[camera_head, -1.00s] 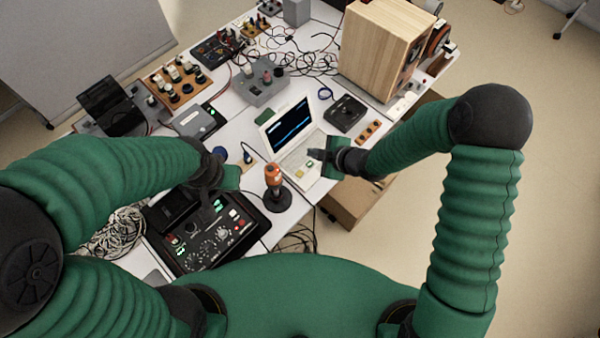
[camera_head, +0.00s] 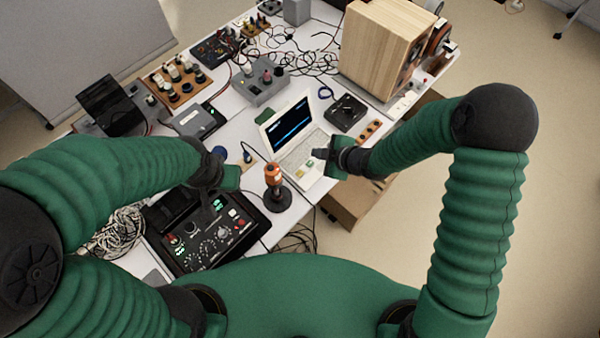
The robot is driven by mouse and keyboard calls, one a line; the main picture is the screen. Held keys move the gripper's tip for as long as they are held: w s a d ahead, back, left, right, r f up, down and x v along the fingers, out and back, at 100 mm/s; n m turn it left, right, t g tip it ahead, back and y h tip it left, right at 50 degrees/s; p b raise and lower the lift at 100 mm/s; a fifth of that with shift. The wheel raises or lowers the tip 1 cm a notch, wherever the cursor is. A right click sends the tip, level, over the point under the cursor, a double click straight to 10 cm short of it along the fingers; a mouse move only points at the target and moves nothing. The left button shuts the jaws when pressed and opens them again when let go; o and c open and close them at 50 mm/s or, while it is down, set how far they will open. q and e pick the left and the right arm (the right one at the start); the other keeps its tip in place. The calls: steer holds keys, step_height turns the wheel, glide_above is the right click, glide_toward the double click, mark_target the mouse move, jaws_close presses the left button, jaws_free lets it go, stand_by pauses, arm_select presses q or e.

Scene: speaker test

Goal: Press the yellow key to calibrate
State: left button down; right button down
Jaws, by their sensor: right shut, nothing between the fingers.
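A white laptop-like device (camera_head: 316,143) stands open on the table, with a dark screen (camera_head: 288,122) showing a blue trace. A small yellow key (camera_head: 298,174) is on the near part of its keyboard side, with a green key (camera_head: 309,163) beside it. My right gripper (camera_head: 319,154) is shut and empty, over the right part of the keyboard, to the upper right of the yellow key. Whether it touches the device I cannot tell. My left gripper (camera_head: 222,178) is above the black control panel, left of the device; its fingers are too dark to read.
A black control panel (camera_head: 236,239) lies in front. A wooden speaker (camera_head: 384,45) stands at the back right, with a black box (camera_head: 345,111) nearer. Loose cables cross the back of the table.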

steer(key=s+d+f+m+h+b, duration=0.2)
steer(key=d+f+m+h+b, duration=0.15)
steer(key=d+m+b, duration=0.35)
steer(key=s+d+f+m+g+h+b, duration=0.2)
steer(key=s+d+m+b, duration=0.6)
steer(key=s, duration=0.6)
steer(key=d+m+g, duration=0.1)
steer(key=d+m, duration=0.1)
steer(key=shift+d+m+g+h, duration=0.3)
steer(key=shift+d+m+h, duration=0.05)
steer(key=shift+m, duration=0.05)
